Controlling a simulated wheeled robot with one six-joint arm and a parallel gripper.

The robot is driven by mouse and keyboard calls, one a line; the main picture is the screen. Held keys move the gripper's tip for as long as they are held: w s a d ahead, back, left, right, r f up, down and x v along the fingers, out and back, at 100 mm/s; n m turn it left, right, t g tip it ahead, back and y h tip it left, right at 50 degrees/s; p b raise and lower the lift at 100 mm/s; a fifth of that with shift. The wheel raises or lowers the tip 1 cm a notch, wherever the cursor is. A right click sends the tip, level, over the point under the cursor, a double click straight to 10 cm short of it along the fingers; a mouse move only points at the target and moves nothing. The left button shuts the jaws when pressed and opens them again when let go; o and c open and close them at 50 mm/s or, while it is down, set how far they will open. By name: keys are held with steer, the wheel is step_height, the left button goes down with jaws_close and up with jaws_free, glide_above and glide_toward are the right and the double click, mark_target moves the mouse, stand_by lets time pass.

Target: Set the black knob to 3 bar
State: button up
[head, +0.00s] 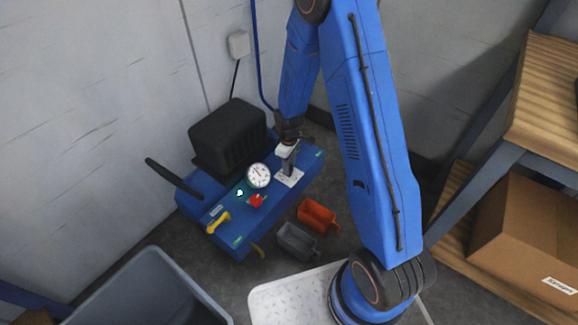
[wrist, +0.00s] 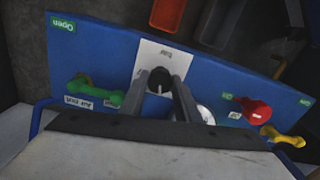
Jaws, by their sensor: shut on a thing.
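The black knob (wrist: 160,80) sits on a white scale plate (wrist: 154,55) on the blue panel in the wrist view. A pale mark on it points toward the bottom of that view. My gripper (wrist: 164,90) is shut on the knob, one finger on each side. The printed scale is too small and partly covered to read. The gauge is partly hidden behind a finger in the wrist view (wrist: 205,115).
The blue unit (head: 243,232) also carries a red handle (head: 256,201), a yellow handle (head: 217,222) and, in the wrist view, a green handle (wrist: 95,90). An orange bin (head: 317,215) and a grey bin (head: 297,241) lie in front. A black box (head: 228,137) stands behind.

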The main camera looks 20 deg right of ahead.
steer(key=shift+n, duration=2.8)
steer(key=o, duration=1)
steer(key=shift+o, duration=0.2)
steer(key=shift+r, duration=0.1)
step_height(320, 180, up, 17)
steer(key=shift+r, duration=0.15)
